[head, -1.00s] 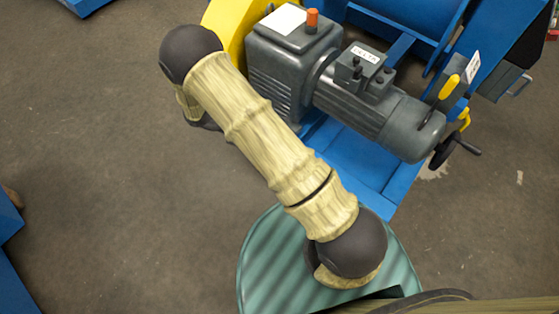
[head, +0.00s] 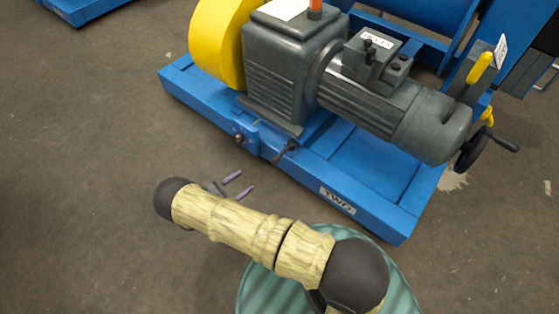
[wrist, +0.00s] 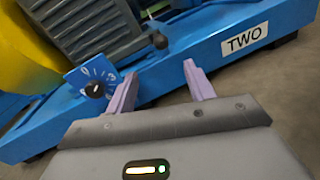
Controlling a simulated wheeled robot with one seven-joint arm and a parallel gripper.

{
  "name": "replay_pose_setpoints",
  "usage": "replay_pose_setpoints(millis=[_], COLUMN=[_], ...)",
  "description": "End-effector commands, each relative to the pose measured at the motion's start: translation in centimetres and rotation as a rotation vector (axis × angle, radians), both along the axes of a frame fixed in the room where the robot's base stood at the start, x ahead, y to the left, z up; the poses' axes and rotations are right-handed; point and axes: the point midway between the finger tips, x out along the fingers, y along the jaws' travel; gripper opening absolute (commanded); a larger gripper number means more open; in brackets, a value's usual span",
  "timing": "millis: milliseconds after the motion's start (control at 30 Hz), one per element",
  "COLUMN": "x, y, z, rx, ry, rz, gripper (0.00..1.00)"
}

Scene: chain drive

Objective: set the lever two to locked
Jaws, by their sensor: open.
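The blue base frame carries a white label reading TWO (head: 337,201), which also shows in the wrist view (wrist: 244,40). A small dark lever (head: 285,152) sticks out over the frame's front edge beside the gearbox foot. Its rounded dark end shows in the wrist view (wrist: 158,40), beyond my fingertips. Left of it, a blue plate with white marks (wrist: 107,70) carries a black knob (wrist: 94,90). I cannot read the lever's setting. My gripper (head: 239,185) is open and empty, in front of the frame. The wrist view shows its two purple fingers apart (wrist: 160,72).
A grey gearbox and motor (head: 370,95) stand on the frame, with a yellow guard (head: 218,40) at left. A yellow-handled lever (head: 479,68) and a handwheel (head: 472,150) are at right. The floor at left is clear.

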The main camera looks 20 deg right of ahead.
Motion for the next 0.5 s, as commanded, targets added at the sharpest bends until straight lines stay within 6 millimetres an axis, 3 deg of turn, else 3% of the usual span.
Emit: replay_pose_setpoints(millis=[267,500], x=[0.2,1.3], y=[-0.4,-3.1], z=[0.0,-0.1], rx=[0.002,0.001], ry=[0.001,0.003], rz=[-0.004,-0.008], gripper=[0.53,0.53])
